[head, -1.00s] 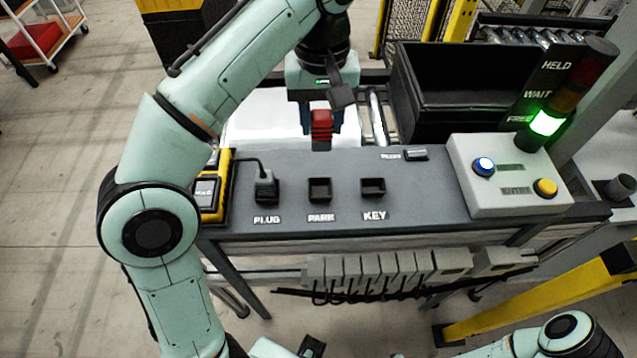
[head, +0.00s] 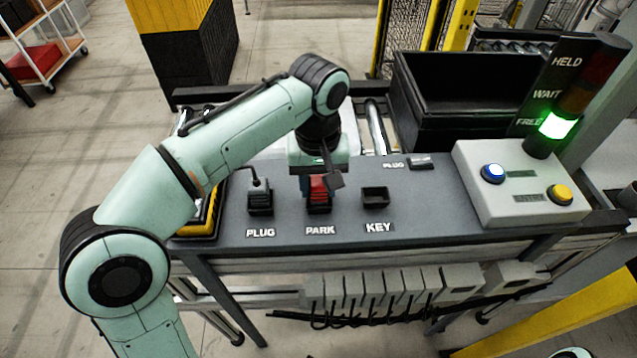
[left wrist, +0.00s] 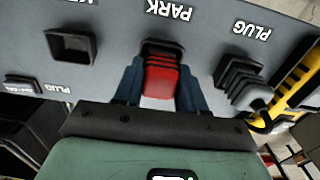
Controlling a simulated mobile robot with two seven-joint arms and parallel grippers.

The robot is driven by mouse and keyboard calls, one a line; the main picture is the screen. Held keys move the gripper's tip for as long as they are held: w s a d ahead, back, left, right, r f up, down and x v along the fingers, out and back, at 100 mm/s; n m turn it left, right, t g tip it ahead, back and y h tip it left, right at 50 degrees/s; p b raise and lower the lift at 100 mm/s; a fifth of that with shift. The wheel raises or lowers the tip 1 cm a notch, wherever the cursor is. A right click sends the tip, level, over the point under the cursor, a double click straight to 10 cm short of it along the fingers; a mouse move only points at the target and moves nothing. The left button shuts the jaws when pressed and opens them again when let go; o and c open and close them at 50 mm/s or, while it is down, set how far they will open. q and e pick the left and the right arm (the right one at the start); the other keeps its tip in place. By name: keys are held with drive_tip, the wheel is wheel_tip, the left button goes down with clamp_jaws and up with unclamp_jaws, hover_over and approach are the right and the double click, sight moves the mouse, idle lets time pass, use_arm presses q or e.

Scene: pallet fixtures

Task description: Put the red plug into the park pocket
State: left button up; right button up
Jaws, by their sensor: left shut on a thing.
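The red plug (head: 318,190) is between the fingers of my left gripper (head: 318,195), which is shut on it. The plug is upright at the park pocket (head: 318,210), above the PARK label. In the left wrist view the red plug (left wrist: 160,78) sits between the two fingers, with its end at the mouth of the park pocket (left wrist: 163,46). How deep it is in the pocket cannot be told, since the gripper and plug hide most of the opening. My right gripper is not in view.
The KEY pocket (head: 375,195) on the right is empty. A button box (head: 510,185) and a lamp tower (head: 560,125), lit green, stand at the right. A black bin (head: 460,100) is behind.

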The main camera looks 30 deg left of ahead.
sight(318, 181)
use_arm(q)
drive_tip(key=shift+f, duration=0.1)
drive_tip(key=o, duration=1.1)
wheel_tip(318, 181, up, 12)
drive_tip(key=p, duration=0.4)
drive_tip(key=shift+p, duration=0.3)
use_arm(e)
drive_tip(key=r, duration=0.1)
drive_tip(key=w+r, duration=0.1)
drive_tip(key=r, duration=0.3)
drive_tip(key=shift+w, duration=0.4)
